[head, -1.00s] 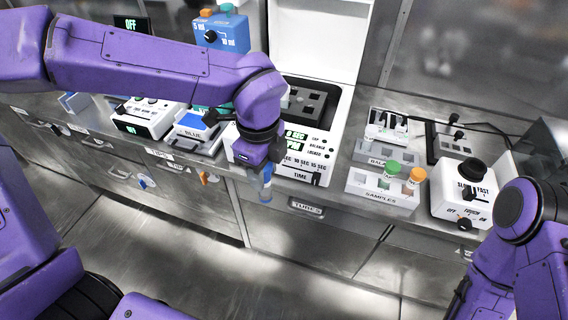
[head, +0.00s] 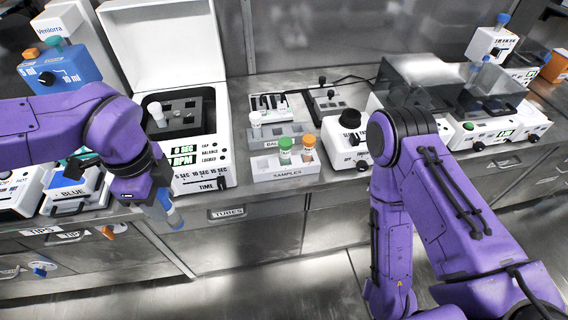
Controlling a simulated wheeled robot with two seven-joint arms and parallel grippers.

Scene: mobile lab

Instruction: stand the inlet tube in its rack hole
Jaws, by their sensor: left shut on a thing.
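My left gripper (head: 160,200) is shut on a slim tube with blue on it (head: 173,216), which I take to be the inlet tube. It hangs tilted in front of the counter's front edge, left of the TUBES drawer label. The gripper hides its upper part. The white samples rack (head: 286,176) stands on the counter to the right of the gripper. A green-capped tube (head: 285,152) and an orange-capped tube (head: 308,147) stand in it, with open holes to their left. My right arm shows at the right, but its gripper is out of view.
An open centrifuge (head: 200,183) with a white tube (head: 157,113) in its rotor stands behind the left gripper. A grey balance rack (head: 290,130) is behind the samples rack, with a white-capped tube (head: 256,120) at its left. A black-knobbed mixer (head: 345,150) stands right of the samples rack.

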